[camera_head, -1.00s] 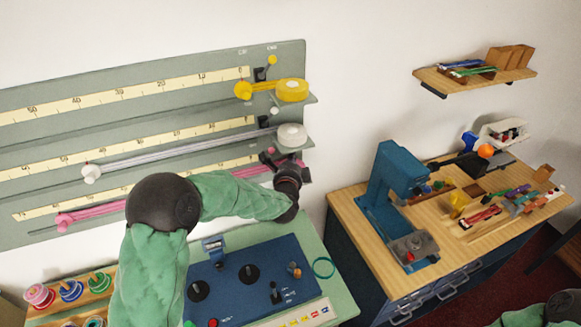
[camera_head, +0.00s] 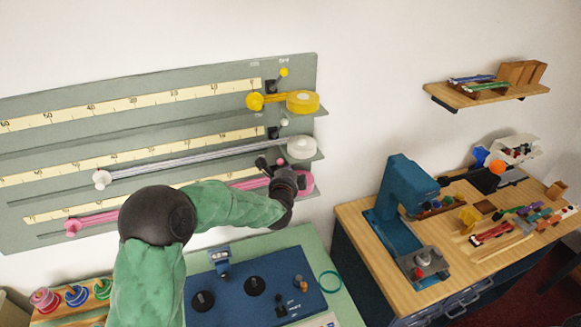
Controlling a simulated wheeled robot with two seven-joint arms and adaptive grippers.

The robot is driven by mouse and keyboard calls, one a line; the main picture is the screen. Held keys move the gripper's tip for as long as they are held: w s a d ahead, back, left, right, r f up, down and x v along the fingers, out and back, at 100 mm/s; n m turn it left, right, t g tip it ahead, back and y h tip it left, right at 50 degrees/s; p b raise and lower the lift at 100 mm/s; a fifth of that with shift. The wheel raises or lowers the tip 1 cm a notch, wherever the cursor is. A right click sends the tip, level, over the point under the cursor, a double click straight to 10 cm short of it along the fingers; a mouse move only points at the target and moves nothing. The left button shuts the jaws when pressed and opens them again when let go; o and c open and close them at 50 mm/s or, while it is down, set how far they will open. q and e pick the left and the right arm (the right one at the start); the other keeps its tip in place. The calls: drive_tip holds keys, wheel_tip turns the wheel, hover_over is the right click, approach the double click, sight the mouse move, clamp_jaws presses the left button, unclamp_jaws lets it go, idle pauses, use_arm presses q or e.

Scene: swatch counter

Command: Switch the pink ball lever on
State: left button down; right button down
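The wall panel (camera_head: 130,125) carries three rows, each with a tape, a reel and a small ball lever. The pink ball (camera_head: 281,162) of the lowest lever peeps out just above my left gripper (camera_head: 270,167). The rest of that lever is hidden by the gripper. The dark fingers are at the ball, in front of the pink reel (camera_head: 307,184). They are small and overlap the lever, so I cannot tell how far apart they are or whether they touch it. My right gripper is out of view.
The yellow ball lever (camera_head: 284,73) and white ball lever (camera_head: 284,122) are above. A blue control box (camera_head: 235,288) lies below my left arm. A wooden workbench (camera_head: 350,218) with a blue press (camera_head: 405,185) stands right. Bare wall separates panel and shelf (camera_head: 510,94).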

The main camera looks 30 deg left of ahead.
use_arm(q)
drive_tip(key=s+a+n+t+b, duration=0.1)
drive_tip(key=n+b, duration=0.1)
drive_tip(key=b, duration=0.3)
drive_tip(key=s+a+n+t+y+b, duration=0.1)
drive_tip(key=n+b, duration=0.2)
drive_tip(key=b, duration=0.3)
drive_tip(key=s+a+r+n+t+y+b, duration=0.1)
drive_tip(key=n+b, duration=0.2)
drive_tip(key=b, duration=0.3)
drive_tip(key=shift+s+t, duration=0.35)
drive_tip(key=shift+t, duration=0.05)
idle(0.4)
drive_tip(key=v, duration=1.2)
idle(0.5)
